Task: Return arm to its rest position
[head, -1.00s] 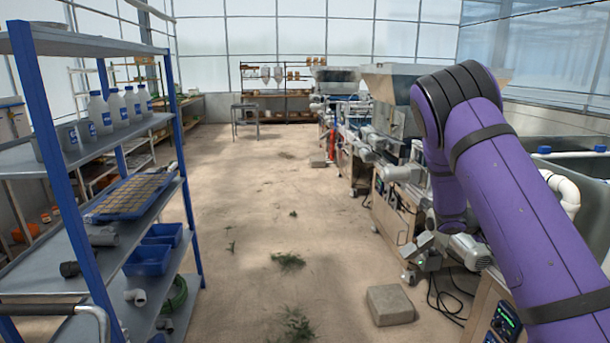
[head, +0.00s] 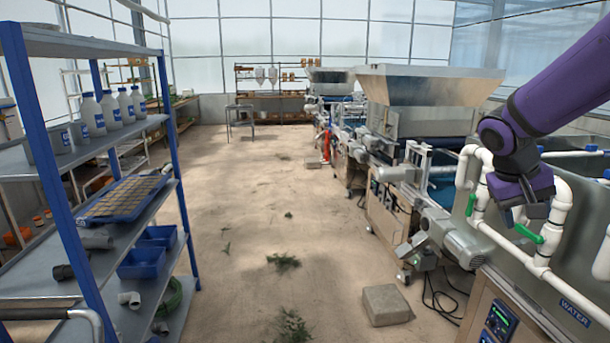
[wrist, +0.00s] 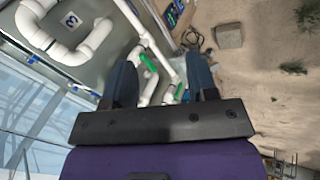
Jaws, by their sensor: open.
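My gripper (head: 528,212) is at the right in the head view, at the end of my purple arm, in front of the white pipes (head: 477,190) of the water tank. In the wrist view my gripper (wrist: 162,82) shows two dark fingers spread apart with nothing between them. Beyond the fingers are white pipes and green valve handles. I cannot tell how close the fingers are to the pipes.
A metal seeder with a hopper (head: 428,88) stands left of the tank (head: 560,291). A blue-framed shelf (head: 140,204) with bottles and a seed tray is at the left. A concrete block (head: 386,305) lies on the floor.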

